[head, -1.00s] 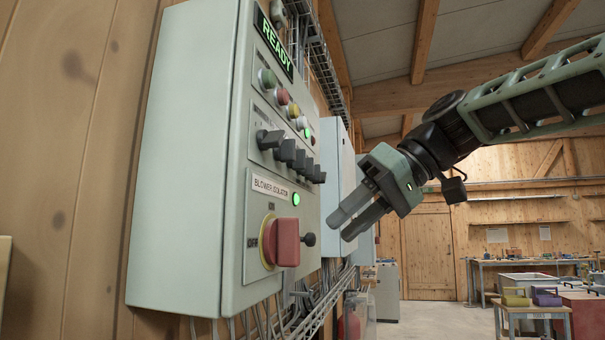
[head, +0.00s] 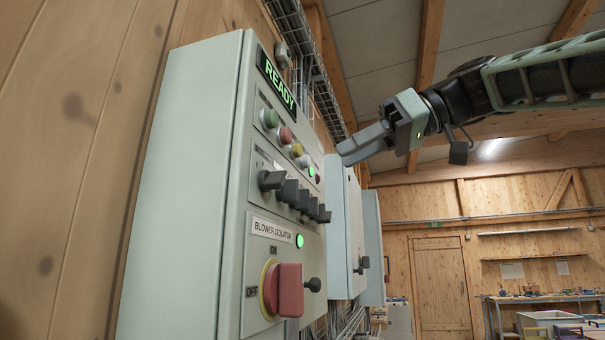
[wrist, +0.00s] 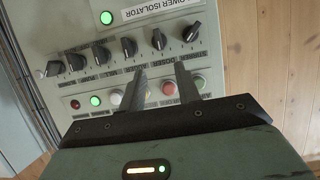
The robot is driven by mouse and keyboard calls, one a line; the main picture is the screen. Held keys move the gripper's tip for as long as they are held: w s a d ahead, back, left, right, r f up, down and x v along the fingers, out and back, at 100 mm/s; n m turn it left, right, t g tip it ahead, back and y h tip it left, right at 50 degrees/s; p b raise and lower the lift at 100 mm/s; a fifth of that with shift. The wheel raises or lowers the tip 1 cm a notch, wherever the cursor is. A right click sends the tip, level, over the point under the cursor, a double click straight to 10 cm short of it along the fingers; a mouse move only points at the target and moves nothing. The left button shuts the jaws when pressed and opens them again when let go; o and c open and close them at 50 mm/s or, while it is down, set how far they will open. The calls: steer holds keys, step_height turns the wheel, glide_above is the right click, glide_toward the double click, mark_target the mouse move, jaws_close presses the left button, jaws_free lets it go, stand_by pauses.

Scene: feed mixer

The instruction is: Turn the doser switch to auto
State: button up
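A row of several black rotary switches (head: 288,191) sits on the front of a pale grey control cabinet (head: 185,190). My gripper (head: 342,155) is in front of the panel, above and to the right of the row in the head view. Its two fingers are apart with nothing between them. In the wrist view the gripper (wrist: 162,72) points at the panel near the lamp row, touching no switch that I can see.
Coloured buttons and lamps (head: 285,135) sit above the switches, under a green READY display (head: 276,79). Below is a red blower isolator handle (head: 288,290) beside a lit green lamp (head: 300,240). More cabinets (head: 345,225) stand farther along the wall. Open room lies right.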

mark_target(291, 191)
steer(key=p+x, duration=0.2)
steer(key=x, duration=0.7)
steer(key=shift+a+f, duration=0.15)
steer(key=shift+a, duration=0.1)
steer(key=shift+w, duration=0.1)
jaws_close()
